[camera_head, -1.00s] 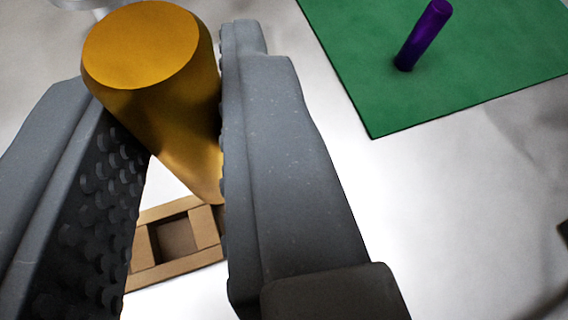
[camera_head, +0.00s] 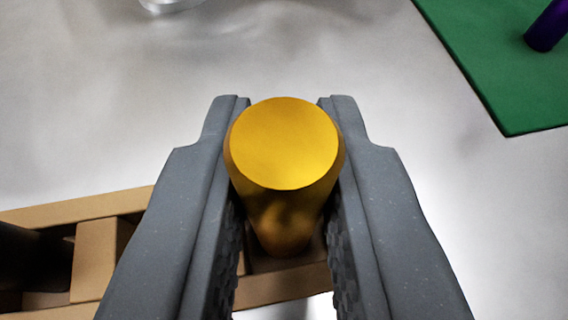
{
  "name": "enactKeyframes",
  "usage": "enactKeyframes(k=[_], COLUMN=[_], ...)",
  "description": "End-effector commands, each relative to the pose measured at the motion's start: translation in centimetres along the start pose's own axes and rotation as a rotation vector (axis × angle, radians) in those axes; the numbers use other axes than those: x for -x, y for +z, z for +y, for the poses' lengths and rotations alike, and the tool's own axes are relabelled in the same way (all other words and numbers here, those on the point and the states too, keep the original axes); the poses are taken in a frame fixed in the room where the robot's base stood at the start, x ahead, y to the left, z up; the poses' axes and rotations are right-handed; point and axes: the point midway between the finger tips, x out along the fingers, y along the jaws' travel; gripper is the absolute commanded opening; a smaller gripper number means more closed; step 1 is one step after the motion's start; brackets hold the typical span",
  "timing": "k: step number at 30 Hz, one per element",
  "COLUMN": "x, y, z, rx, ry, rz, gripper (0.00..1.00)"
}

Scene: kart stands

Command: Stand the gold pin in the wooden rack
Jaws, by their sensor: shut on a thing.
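The gold pin (camera_head: 284,145) is between the fingers of my gripper (camera_head: 284,135), which is shut on it near its top. The pin looks upright, seen from above, with its flat round top facing me. Its lower end is over or in the right part of the wooden rack (camera_head: 95,207); I cannot tell how deep it sits. My fingers hide much of the rack. A dark thing (camera_head: 32,262) stands in the rack at the far left, partly cut off by the frame edge.
A green mat (camera_head: 500,60) lies at the upper right, with a purple pin (camera_head: 548,27) standing on it. A clear, shiny round object (camera_head: 170,4) is at the top edge. The pale table between them is free.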

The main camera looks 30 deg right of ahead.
Motion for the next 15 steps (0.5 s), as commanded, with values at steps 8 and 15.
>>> enactKeyframes(k=[8,15], x=[-0.09,-0.06], y=[0.17,0.07], z=[0.05,0.08], rx=[-0.001,-0.001], ry=[0.001,0.001], rz=[0.0,0.0], gripper=[0.39,0.39])
